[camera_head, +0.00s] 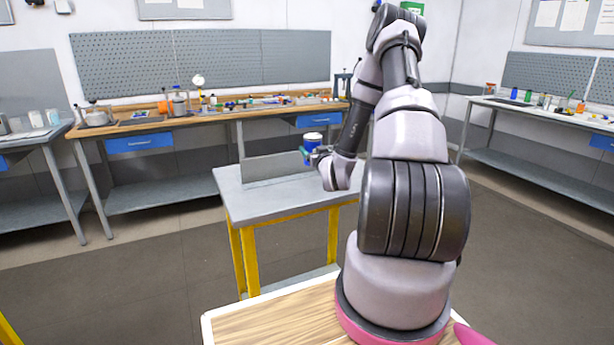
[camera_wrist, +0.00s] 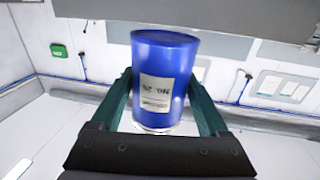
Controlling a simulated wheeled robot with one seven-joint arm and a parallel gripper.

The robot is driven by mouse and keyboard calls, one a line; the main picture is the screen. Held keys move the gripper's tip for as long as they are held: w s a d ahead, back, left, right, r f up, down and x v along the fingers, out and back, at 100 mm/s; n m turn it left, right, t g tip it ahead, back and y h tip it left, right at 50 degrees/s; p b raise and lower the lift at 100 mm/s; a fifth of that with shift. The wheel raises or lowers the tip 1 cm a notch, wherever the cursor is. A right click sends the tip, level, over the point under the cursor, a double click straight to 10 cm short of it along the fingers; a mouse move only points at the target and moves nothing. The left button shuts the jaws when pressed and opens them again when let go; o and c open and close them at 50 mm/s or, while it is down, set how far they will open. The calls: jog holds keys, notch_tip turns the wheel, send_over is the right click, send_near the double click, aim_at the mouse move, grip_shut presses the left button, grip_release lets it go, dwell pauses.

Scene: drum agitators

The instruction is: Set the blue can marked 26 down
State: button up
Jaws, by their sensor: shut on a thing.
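The blue can (camera_head: 312,142) is held above the small grey table (camera_head: 236,200) in the head view, with a white end facing up. My gripper (camera_head: 306,157) is shut on it, and my arm partly hides the wrist area. In the wrist view the blue can (camera_wrist: 165,60) sits between the two green fingers of my gripper (camera_wrist: 165,92). Its pale label faces the camera, and the writing looks upside down and is hard to read. In the head view I cannot tell how far the can is above the tabletop.
A grey upright panel (camera_head: 262,168) stands at the back of the small table. The table's left front top is clear. A long workbench (camera_head: 200,116) with tools stands behind, and another bench (camera_head: 545,112) is at the right.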

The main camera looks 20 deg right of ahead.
jog(key=shift+w+d+f, duration=0.15)
jog(key=shift+d+f, duration=0.4)
jog(key=shift+f, duration=1)
jog(key=shift+w+d+f, duration=0.1)
jog(key=shift+d+f, duration=0.5)
jog(key=shift+f, duration=1)
jog(key=shift+w+d+f, duration=0.15)
jog(key=shift+d+f, duration=0.4)
jog(key=shift+f, duration=1)
jog(key=shift+f, duration=0.1)
jog(key=o, duration=1.6)
jog(key=shift+c, duration=0.2)
